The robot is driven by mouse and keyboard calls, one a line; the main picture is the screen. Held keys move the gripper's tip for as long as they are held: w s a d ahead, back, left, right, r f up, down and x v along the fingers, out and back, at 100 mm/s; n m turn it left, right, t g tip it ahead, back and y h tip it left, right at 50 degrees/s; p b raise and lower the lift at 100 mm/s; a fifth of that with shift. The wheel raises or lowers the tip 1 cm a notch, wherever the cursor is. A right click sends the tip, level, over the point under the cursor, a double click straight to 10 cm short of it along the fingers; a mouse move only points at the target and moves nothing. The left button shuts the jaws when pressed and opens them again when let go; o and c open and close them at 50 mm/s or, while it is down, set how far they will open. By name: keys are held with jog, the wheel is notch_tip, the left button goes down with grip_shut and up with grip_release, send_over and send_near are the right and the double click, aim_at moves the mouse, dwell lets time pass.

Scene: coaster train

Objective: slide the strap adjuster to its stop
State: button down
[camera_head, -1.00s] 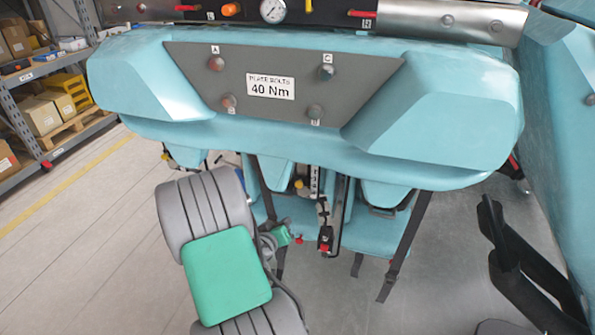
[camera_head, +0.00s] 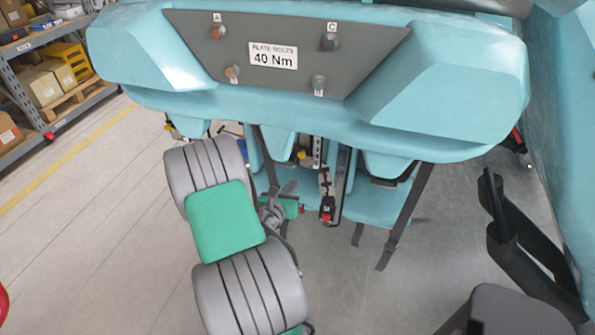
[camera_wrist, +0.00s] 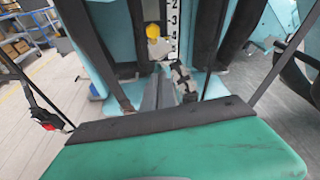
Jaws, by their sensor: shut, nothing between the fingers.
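My gripper (camera_head: 289,188) is in front of the middle seats; its narrow grey fingers also show in the wrist view (camera_wrist: 159,88), closed together with nothing between them. Behind them is a numbered white scale (camera_wrist: 172,18) with a yellow knob (camera_wrist: 153,31) at its left. A dark jointed piece with light marks (camera_wrist: 183,79) is just right of the fingertips. In the head view a black buckle with red (camera_head: 327,208) hangs right of my gripper, apparently apart from it. Dark straps (camera_head: 408,215) hang from the seats. I cannot tell for sure which piece is the strap adjuster.
The turquoise seat-row back (camera_head: 440,115) with a 40 Nm label spans the space above my arm. A red-and-black buckle (camera_wrist: 46,121) hangs at the left of the wrist view. A black bent bar (camera_head: 515,240) stands at right. Open floor (camera_head: 90,240) lies at left.

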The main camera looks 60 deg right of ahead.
aim_at(304, 160)
jog(key=d, duration=0.3)
jog(key=w+d+p, duration=0.1)
jog(key=d, duration=0.2)
jog(key=d+r+p, duration=0.1)
jog(key=d, duration=0.2)
jog(key=shift+w, duration=0.15)
jog(key=shift+r+p, duration=0.25)
jog(key=shift+p, duration=0.05)
jog(key=shift+a, duration=0.1)
